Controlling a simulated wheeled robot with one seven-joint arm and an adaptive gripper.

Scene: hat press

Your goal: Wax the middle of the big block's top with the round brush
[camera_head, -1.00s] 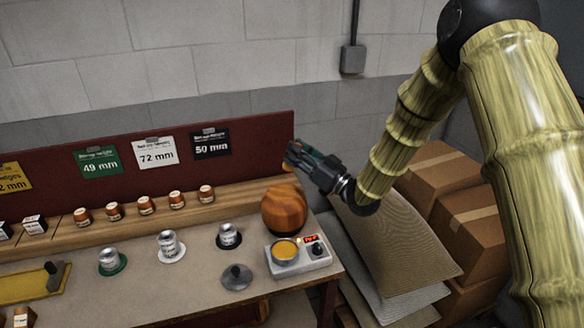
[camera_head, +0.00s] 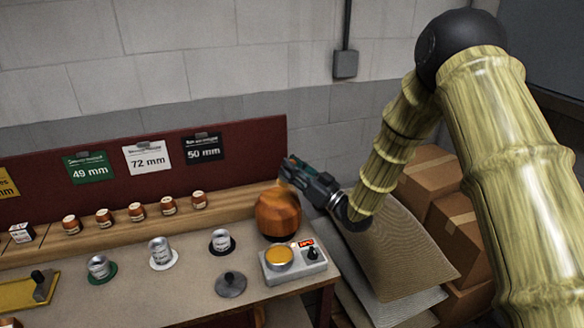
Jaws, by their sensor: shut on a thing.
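The big block (camera_head: 278,217) is a rounded brown wooden form standing at the right end of the bench.
A grey warmer (camera_head: 297,266) with an open tin of yellow wax (camera_head: 279,257) stands in front of the block. A grey lid (camera_head: 230,284) lies left of it. Small silver pieces on discs (camera_head: 162,253) and several small wooden blocks (camera_head: 136,211) stand further left. Cardboard boxes (camera_head: 430,180) are at right.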

